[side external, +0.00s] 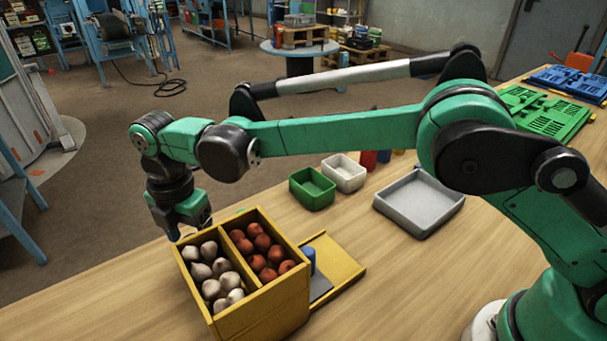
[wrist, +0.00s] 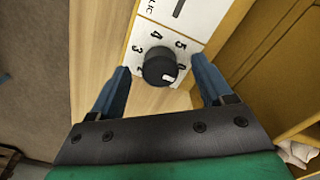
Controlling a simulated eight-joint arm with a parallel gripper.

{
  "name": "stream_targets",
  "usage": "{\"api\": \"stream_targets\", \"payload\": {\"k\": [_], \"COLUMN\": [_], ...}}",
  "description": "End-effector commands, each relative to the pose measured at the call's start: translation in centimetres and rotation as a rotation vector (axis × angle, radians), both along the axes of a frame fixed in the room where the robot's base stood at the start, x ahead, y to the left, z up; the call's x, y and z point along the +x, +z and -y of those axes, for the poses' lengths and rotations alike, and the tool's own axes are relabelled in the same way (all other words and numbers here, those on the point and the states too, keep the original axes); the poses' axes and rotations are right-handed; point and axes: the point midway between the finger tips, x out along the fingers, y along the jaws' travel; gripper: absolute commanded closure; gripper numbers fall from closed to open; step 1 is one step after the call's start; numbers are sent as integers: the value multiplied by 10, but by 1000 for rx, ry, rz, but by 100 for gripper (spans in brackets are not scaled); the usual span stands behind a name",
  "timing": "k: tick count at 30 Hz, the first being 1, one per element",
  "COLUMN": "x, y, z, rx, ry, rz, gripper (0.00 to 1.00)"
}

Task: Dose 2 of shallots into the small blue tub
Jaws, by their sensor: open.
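A yellow two-compartment box (side external: 262,316) stands on the table in the side view. Its right compartment holds several reddish-brown shallots (side external: 262,243); its left holds several whitish bulbs (side external: 211,270). A small blue tub (side external: 309,259) shows partly behind the box's right side. My gripper (side external: 188,230) is low at the box's far left end. In the wrist view, my gripper (wrist: 160,65) is open, its blue fingers on either side of a black knob (wrist: 159,67) on a white numbered panel. The knob's white mark points to the lower right. I cannot tell whether the fingers touch it.
Partial lettering reading "LIC" stands above the dial. A yellow board (side external: 343,274) lies right of the box. A green tub (side external: 312,189), a white tub (side external: 343,173) and a grey tray (side external: 419,205) stand farther back.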

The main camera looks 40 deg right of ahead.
Motion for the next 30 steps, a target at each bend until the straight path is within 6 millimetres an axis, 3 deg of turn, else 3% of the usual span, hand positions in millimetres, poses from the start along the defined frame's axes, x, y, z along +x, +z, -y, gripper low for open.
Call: {"api": "stream_targets", "payload": {"k": [11,18,19,30], "x": [0,0,0,0], "y": [-10,-10,-10,-9], "z": [0,0,0,0], "rx": [1,1,1,0], "ry": [-2,-2,-2,-56], "rz": [1,1,1,0], "gripper": [27,95,100,100]}}
